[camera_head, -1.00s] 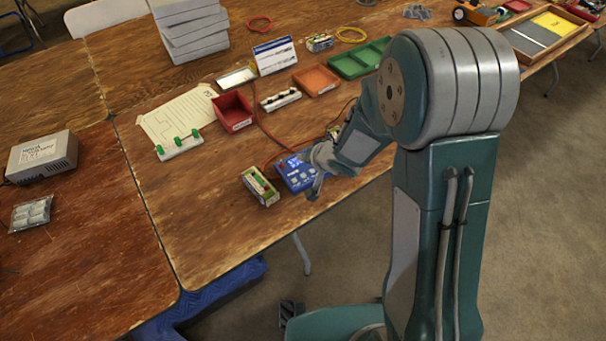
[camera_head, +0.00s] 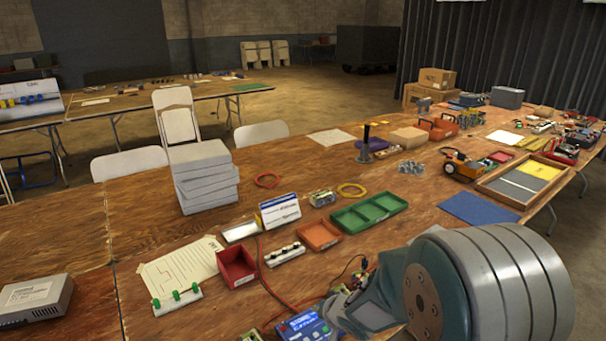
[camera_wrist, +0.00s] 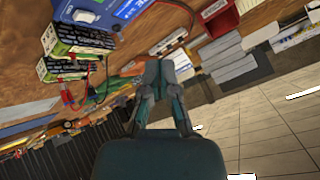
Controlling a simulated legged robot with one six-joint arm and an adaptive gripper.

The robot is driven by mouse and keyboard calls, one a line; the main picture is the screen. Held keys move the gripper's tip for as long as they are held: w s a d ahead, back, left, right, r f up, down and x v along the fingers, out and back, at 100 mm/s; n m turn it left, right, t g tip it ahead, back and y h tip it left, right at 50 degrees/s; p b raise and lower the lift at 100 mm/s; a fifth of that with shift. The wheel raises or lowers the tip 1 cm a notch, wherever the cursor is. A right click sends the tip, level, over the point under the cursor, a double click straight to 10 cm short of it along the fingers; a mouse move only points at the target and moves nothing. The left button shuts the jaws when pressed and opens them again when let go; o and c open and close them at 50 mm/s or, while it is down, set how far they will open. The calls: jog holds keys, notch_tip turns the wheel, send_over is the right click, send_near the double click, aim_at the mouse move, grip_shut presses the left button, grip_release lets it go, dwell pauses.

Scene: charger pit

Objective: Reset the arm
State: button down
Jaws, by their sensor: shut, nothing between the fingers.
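My arm, teal and grey, fills the lower right of the head view and reaches left over the front edge of the wooden table (camera_head: 225,305). My gripper (camera_wrist: 165,62) shows in the wrist view with its fingers together and nothing between them. In the head view the fingertips are not clearly visible. A blue meter-like device (camera_head: 305,328) lies beside the end of my arm, partly cut by the frame's lower edge. It also shows at the top left of the wrist view (camera_wrist: 95,12). I cannot tell whether the gripper touches anything.
A red bin (camera_head: 236,266), orange tray (camera_head: 319,235) and green tray (camera_head: 368,213) stand beyond my arm. A stack of grey boxes (camera_head: 205,178) is farther left. A red cable (camera_head: 270,290) runs to the blue device. A wheeled orange robot (camera_head: 462,166) stands at right.

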jog(key=s+d+r+h, duration=0.3)
jog(key=s+d+r, duration=0.15)
jog(key=r, duration=0.25)
jog(key=s+d+r+h, duration=0.2)
jog(key=s+d+r, duration=0.2)
jog(key=d+r, duration=0.3)
jog(key=s+r+g, duration=0.1)
jog(key=s+r, duration=0.2)
jog(key=s, duration=0.5)
jog(key=s+r+n+g, duration=0.1)
jog(key=s+r, duration=0.2)
jog(key=s, duration=0.6)
jog(key=shift+y, duration=0.4)
jog(key=shift+w, duration=0.1)
dwell(0.3)
